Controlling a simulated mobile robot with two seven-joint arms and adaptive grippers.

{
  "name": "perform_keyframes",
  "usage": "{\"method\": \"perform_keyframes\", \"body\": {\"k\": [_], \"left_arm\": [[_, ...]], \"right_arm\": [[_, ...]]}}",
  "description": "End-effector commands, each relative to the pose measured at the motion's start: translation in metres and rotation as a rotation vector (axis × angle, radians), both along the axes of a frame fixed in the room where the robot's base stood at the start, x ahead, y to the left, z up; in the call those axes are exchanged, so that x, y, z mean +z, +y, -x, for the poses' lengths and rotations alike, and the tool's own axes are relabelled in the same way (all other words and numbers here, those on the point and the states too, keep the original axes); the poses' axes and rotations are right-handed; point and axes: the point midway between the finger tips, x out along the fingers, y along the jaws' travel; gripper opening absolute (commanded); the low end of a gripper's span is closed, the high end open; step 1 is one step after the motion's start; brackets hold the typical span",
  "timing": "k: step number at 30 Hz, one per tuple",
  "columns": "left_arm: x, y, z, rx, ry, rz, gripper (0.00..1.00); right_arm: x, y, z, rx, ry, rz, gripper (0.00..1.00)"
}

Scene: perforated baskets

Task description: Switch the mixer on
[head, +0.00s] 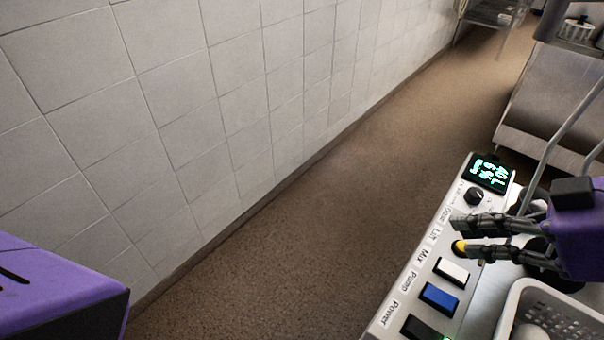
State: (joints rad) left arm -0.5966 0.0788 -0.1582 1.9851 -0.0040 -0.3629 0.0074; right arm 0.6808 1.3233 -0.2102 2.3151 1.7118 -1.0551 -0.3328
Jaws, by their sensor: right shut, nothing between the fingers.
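The mixer's control panel (398,300) runs along the lower right, with printed labels. A white rocker (452,268) lines up with the label "Mix", a blue one (439,297) with "Pump", and a dark one (416,328) with a green glow by "Power". A yellow control (458,247) beside "Lift" is partly covered by a fingertip. My right gripper (457,236) is shut and empty, its fingertips over the panel around the yellow control, just above the white rocker. I cannot tell whether they touch the panel. My left gripper is out of view.
A lit green display (490,172) and a black knob (474,196) are at the panel's far end. A white perforated basket (510,310) stands right of the panel. A tiled wall (180,110) runs along the left, with clear brown floor (300,240) between.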

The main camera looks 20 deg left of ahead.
Motion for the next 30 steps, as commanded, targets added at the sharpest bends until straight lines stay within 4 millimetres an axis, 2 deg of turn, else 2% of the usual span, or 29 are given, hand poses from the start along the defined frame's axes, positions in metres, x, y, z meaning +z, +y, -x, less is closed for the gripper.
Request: {"method": "perform_keyframes", "body": {"k": [2,6,10,30], "left_arm": [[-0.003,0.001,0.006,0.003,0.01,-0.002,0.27],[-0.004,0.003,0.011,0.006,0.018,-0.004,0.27],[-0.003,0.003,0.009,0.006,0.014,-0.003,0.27],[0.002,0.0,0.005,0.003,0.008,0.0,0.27]], "right_arm": [[-0.011,0.012,-0.003,0.004,0.0,-0.003,0.0],[-0.033,0.01,-0.002,-0.001,0.002,0.0,0.0],[-0.044,0.01,-0.003,-0.001,0.0,0.001,0.0],[-0.054,0.012,-0.004,-0.001,-0.002,0.001,0.0]]}}
